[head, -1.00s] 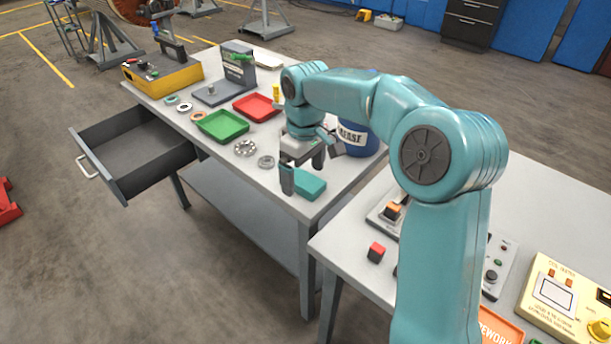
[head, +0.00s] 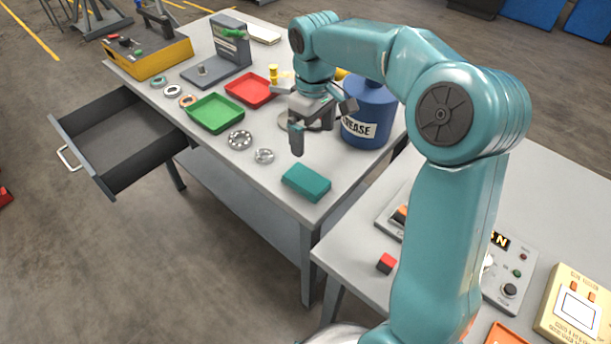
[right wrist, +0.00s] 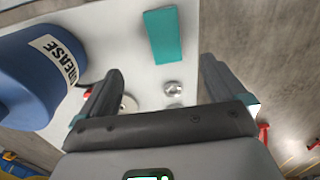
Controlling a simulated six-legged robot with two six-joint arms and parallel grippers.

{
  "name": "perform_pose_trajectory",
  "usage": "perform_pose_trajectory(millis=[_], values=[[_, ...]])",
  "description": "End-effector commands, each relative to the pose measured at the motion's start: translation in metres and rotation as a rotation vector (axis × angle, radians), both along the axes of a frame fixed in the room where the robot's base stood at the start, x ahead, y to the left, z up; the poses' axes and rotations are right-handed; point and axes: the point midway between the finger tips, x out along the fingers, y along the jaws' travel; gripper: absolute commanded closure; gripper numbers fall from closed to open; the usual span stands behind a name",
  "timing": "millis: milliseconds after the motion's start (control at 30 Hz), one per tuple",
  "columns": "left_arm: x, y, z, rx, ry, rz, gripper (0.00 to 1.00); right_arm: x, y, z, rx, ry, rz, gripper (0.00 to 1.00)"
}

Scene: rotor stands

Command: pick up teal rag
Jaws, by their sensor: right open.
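The teal rag (head: 306,182) is a folded flat block lying on the near end of the grey workbench. It also shows in the right wrist view (right wrist: 162,36), beyond the fingertips and between their lines. My right gripper (head: 312,140) is open and empty above the bench, behind the rag and to the left of the blue grease tub (head: 370,112). In the right wrist view its two dark fingers (right wrist: 158,85) stand wide apart. My left gripper is not in view.
Metal bearing rings (head: 240,138), a green tray (head: 215,113) and a red tray (head: 250,90) lie left of the rag. An open drawer (head: 120,140) sticks out at the left. A second table (head: 540,200) with control boxes stands at the right.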

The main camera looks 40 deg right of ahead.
Motion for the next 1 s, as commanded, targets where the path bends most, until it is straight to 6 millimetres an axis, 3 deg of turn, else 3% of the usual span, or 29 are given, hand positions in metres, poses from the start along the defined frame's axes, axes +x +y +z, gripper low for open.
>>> perform_pose_trajectory(millis=[300, 567, 833, 1000], values=[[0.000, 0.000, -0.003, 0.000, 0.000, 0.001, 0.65, -0.003, 0.002, -0.074, 0.002, 0.005, 0.000, 0.02], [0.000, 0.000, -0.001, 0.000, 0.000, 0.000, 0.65, -0.001, 0.001, -0.098, 0.001, 0.001, -0.001, 0.02], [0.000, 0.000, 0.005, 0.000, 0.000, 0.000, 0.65, 0.001, 0.003, -0.139, 0.002, 0.003, -0.001, 0.02], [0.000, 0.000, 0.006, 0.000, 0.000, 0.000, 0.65, 0.002, 0.002, -0.148, 0.000, -0.001, -0.001, 0.02]])
